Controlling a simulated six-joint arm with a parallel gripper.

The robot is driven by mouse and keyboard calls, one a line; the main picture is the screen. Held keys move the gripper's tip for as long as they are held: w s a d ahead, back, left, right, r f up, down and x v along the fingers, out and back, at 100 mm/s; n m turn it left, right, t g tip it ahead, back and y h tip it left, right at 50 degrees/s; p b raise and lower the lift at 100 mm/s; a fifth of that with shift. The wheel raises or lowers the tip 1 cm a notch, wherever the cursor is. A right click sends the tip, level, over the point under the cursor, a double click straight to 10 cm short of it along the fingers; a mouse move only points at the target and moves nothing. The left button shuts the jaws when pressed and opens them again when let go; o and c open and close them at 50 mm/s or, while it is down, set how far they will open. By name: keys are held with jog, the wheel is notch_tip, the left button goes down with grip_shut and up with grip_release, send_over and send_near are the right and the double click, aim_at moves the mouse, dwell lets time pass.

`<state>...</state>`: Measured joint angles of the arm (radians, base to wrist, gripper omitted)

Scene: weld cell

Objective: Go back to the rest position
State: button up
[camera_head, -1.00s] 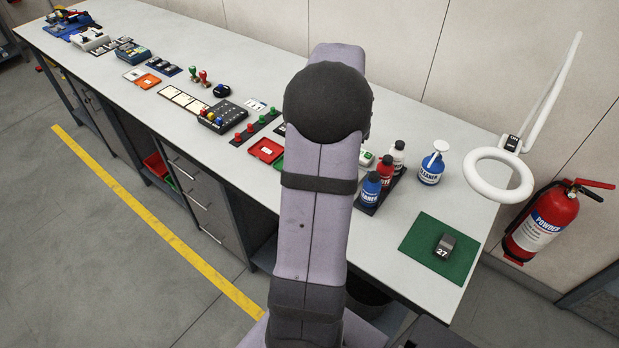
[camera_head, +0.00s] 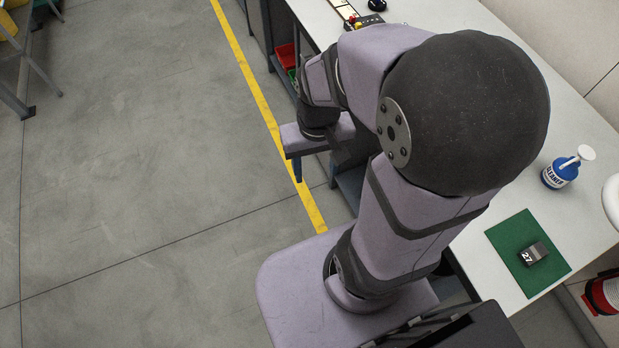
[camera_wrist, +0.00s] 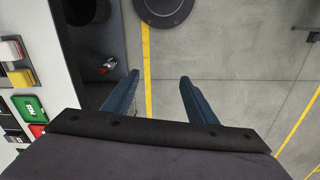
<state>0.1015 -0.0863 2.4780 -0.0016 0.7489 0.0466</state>
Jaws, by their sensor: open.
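My arm is folded back toward its base in the head view and covers much of the bench there. My gripper (camera_wrist: 156,98) shows in the wrist view as two blue fingers set well apart, with nothing between them. It hangs in front of the bench, over the grey floor near the yellow line. In the head view only a small blue part of my gripper (camera_head: 297,171) shows below the wrist.
The bench (camera_head: 597,125) runs along the right, with a blue cleaner bottle (camera_head: 560,173) and a dark block marked 27 (camera_head: 534,254) on a green mat (camera_head: 508,238). A fire extinguisher (camera_head: 605,292) stands at lower right. The floor left of the yellow line (camera_head: 258,88) is clear nearby.

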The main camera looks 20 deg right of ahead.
jog(key=shift+s+a+f+n, duration=0.2)
jog(key=shift+s+a+n, duration=0.2)
jog(key=shift+s+a, duration=0.15)
jog(key=shift+s+a+f+n, duration=0.15)
jog(key=shift+s+a+n, duration=0.3)
jog(key=shift+a, duration=0.2)
notch_tip(320, 180, down, 39)
jog(key=b, duration=3.8)
jog(key=shift+b, duration=0.35)
jog(key=shift+r, duration=0.15)
jog(key=shift+c, duration=0.3)
jog(key=shift+c, duration=0.8)
